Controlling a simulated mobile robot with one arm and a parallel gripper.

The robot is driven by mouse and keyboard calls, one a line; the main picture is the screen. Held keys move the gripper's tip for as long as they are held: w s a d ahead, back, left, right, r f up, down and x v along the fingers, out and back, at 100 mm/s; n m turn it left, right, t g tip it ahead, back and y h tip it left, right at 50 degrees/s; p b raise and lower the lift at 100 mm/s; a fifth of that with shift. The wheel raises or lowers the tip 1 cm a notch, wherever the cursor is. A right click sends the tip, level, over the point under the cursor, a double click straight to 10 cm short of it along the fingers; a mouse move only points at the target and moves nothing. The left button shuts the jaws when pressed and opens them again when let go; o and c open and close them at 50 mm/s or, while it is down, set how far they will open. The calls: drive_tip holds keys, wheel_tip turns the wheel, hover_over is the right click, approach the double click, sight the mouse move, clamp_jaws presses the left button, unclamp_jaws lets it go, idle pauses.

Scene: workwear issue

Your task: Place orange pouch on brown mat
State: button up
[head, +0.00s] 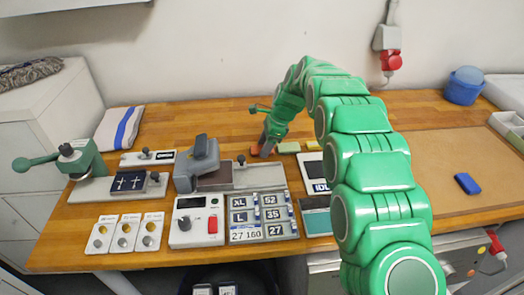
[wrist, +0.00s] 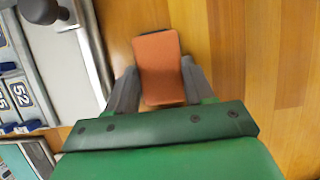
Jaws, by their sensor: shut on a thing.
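The orange pouch (wrist: 158,66) sits between the two grey fingers of my gripper (wrist: 160,88) in the wrist view, and the fingers are shut on its sides. In the head view my gripper (head: 266,147) is low at the back middle of the table, and only a small part of the orange pouch (head: 255,150) shows beside it. Whether the pouch touches the wood cannot be told. The brown mat (head: 430,160) lies flat on the right side of the table, well apart from my gripper, partly hidden by my arm.
A blue block (head: 467,183) lies on the mat. An olive pouch (head: 289,147) lies right of my gripper. A grey press (head: 197,165) stands to its left. A blue tub (head: 463,86) stands behind the mat. Much of the mat is bare.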

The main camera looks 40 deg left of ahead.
sight(259, 149)
drive_tip(key=shift+r, duration=1.7)
drive_tip(key=shift+s+d+r, duration=0.45)
drive_tip(key=shift+d+r, duration=0.05)
drive_tip(key=shift+r, duration=0.15)
drive_tip(key=shift+s+d+r, duration=1.4)
drive_tip(key=shift+d, duration=0.2)
drive_tip(key=shift+s+d+r, duration=1.35)
drive_tip(key=shift+s+d, duration=0.05)
drive_tip(key=shift+d, duration=0.15)
drive_tip(key=shift+s+d+r, duration=1.4)
drive_tip(key=shift+d, duration=0.2)
